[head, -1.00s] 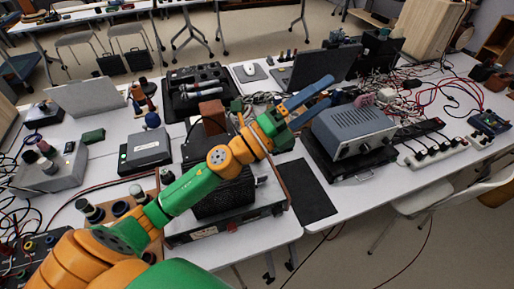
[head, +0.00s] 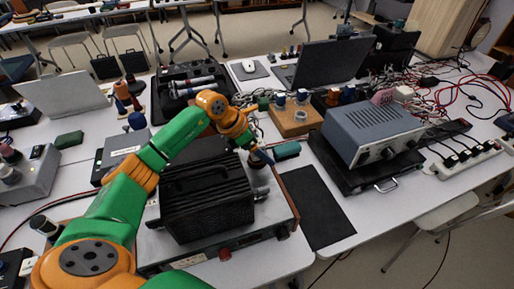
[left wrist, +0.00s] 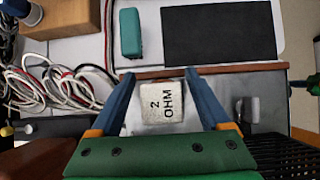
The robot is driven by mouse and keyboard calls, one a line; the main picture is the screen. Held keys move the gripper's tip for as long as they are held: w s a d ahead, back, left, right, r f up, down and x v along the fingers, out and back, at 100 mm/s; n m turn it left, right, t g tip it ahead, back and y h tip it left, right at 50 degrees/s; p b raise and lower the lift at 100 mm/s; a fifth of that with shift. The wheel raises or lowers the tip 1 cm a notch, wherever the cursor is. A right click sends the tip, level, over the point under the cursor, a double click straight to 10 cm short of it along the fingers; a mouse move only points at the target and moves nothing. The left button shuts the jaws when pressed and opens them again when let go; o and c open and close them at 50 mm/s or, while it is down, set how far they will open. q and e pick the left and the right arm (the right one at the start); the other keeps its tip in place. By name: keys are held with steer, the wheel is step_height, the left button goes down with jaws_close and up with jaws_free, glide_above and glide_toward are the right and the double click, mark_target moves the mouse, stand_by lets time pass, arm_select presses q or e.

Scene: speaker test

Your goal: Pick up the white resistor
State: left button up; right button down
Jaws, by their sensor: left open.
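The white resistor (left wrist: 161,108), a pale block marked "2 OHM", shows in the left wrist view, between the fingers of my left gripper (left wrist: 159,78). The gripper is open, with one blue finger on each side of the block and visible gaps between. Whether the fingertips are level with the block in height, I cannot tell. In the head view my left gripper (head: 264,157) points down beside the black finned box, and the resistor is hidden or too small to make out. My right gripper is not in view.
The black finned box (head: 205,200) stands close beside the left gripper. A green block (head: 286,150), a wooden block (head: 295,122) and a grey instrument (head: 372,132) are to its right. A black mat (head: 318,207) is bare. Loose cables (left wrist: 55,88) lie left in the wrist view.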

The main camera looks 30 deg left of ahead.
arm_select(q)
steer(key=shift+s, duration=0.1)
steer(key=shift+c, duration=0.2)
jaws_close()
